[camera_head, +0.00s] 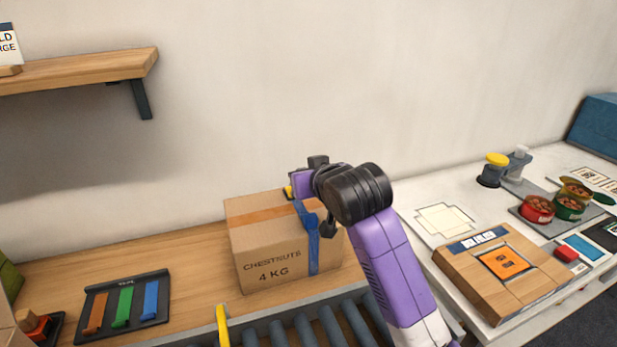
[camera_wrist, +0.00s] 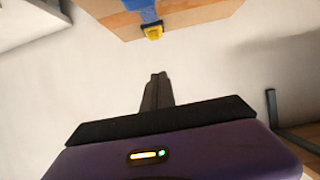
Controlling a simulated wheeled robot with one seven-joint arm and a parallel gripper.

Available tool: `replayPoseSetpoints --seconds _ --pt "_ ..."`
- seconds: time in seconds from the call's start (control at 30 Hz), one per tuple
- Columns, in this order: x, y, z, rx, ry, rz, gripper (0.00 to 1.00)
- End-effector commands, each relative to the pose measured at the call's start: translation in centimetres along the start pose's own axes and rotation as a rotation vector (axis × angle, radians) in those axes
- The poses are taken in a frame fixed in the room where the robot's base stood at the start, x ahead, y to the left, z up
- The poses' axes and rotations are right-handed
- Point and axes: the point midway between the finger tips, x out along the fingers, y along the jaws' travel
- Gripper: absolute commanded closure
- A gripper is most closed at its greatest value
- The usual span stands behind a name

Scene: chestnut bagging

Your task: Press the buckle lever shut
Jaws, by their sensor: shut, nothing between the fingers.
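A cardboard box (camera_head: 267,262) marked "CHESTNUTS 4 KG" stands on the wooden counter, with a blue strap (camera_head: 313,243) running down its right part. A yellow buckle (camera_head: 288,191) shows at the box's top back edge, partly hidden by my arm. In the wrist view the yellow buckle (camera_wrist: 153,32) sits at the end of the blue strap (camera_wrist: 149,14), at the box's edge (camera_wrist: 200,14). I cannot tell how its lever stands. My gripper (camera_wrist: 158,76) is shut and empty, with its fingertips apart from the buckle and pointing towards it.
A roller conveyor (camera_head: 318,326) with a yellow post (camera_head: 223,325) lies in front of the box. A rack of coloured strips (camera_head: 122,310) lies left. A white table (camera_head: 425,240) at right bears a wooden case (camera_head: 500,270) and tins (camera_head: 537,210). A shelf (camera_head: 80,70) hangs upper left.

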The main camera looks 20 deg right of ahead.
Motion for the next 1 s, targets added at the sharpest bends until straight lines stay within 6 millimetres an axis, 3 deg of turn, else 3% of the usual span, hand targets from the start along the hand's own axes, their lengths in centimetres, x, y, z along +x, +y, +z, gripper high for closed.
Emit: replayPoseSetpoints --seconds 0.27,0.77,0.87,1.0 --pt "-2.5 0.0 0.4 0.000 0.001 0.000 1.00" --pt "-2.6 0.0 0.4 -0.001 0.000 0.000 1.00" --pt "-2.6 -0.1 -0.1 -0.008 0.022 -0.004 1.00" --pt "-3.2 -0.5 -2.9 -0.024 0.132 -0.019 1.00"
